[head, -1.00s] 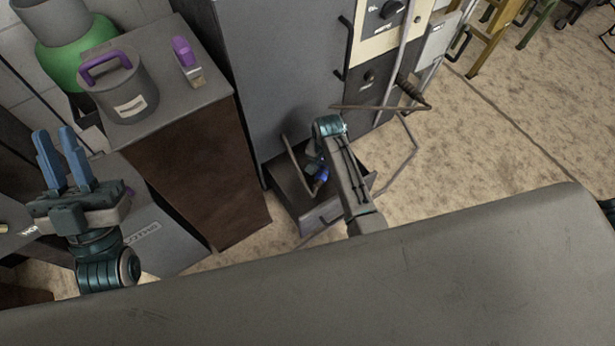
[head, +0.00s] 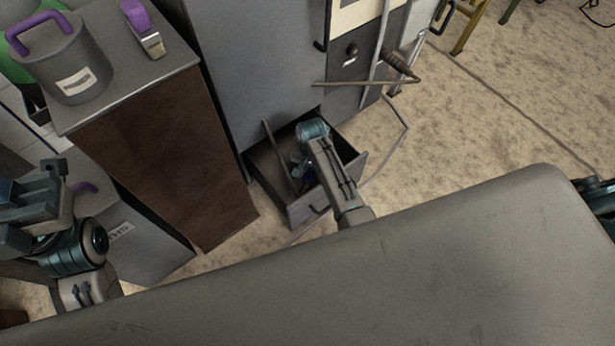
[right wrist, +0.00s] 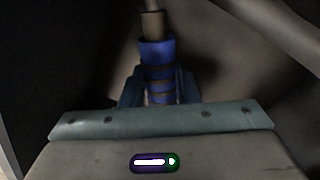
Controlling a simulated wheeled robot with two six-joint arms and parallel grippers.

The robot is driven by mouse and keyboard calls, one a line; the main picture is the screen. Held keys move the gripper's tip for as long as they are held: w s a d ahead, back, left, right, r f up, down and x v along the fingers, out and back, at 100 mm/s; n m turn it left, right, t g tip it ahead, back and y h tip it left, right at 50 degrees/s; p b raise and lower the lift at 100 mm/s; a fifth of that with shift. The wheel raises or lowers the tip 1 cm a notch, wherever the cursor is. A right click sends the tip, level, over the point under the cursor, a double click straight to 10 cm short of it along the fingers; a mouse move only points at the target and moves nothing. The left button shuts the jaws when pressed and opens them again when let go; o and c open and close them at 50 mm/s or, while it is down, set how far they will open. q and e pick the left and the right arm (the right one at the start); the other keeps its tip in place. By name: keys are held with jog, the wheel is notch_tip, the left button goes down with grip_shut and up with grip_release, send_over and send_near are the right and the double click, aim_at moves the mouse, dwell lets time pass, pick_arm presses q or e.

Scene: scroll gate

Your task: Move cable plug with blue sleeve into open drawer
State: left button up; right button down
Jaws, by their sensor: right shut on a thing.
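The open drawer (head: 308,208) is at the foot of the grey cabinet, in the middle of the head view. My right gripper (head: 306,172) reaches down into it, and my forearm hides part of the inside. In the right wrist view my right gripper (right wrist: 158,92) is shut on the cable plug with its blue sleeve (right wrist: 157,52). In the head view the plug is mostly hidden and dark inside the drawer; I cannot tell whether it touches the bottom. My left gripper (head: 35,205) is at the left edge, away from the drawer, its jaw opening unclear.
A brown-sided cabinet (head: 165,160) stands left of the drawer, with a grey lidded canister (head: 75,75) and a purple-handled item (head: 143,28) on top. A cable (head: 398,145) hangs right of the drawer. Open floor (head: 480,130) lies to the right.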

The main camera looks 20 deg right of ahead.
aim_at(311, 178)
notch_tip(311, 178, down, 5)
jog(key=shift+r+b, duration=0.1)
jog(key=shift+b, duration=1.05)
jog(key=shift+f, duration=0.35)
jog(key=c, duration=1.1)
grip_release()
jog(key=shift+f, duration=0.1)
